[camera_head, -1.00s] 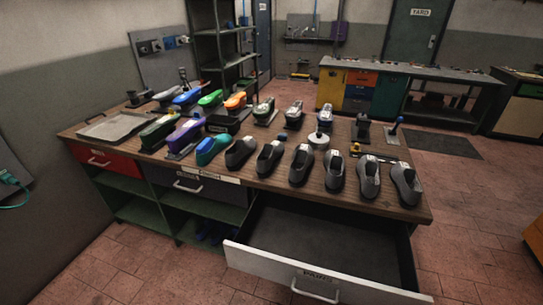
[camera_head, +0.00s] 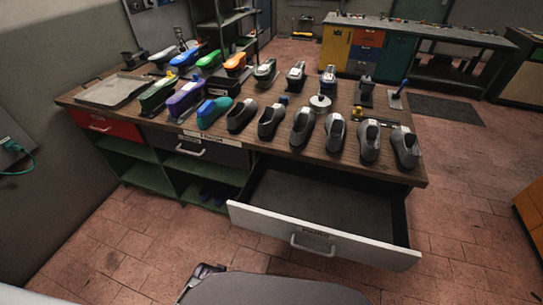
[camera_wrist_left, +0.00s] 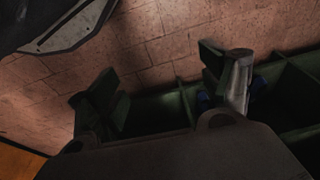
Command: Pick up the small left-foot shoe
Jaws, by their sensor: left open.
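A row of several dark grey shoes stands along the front of the wooden workbench (camera_head: 330,90) in the head view. They include shoes at the left end (camera_head: 242,115), in the middle (camera_head: 302,126) and at the right end (camera_head: 404,147). I cannot tell which is the small left-foot one. My left gripper (camera_wrist_left: 168,90) shows in its wrist view with its two fingers spread and nothing between them. My right gripper is not in view.
A white-fronted drawer (camera_head: 268,232) is pulled out below the bench's right side. Coloured forms, such as a teal one (camera_head: 214,111), stand left of the grey shoes. A flat tray (camera_head: 108,91) lies at the bench's left end. Floor in front of the bench is clear.

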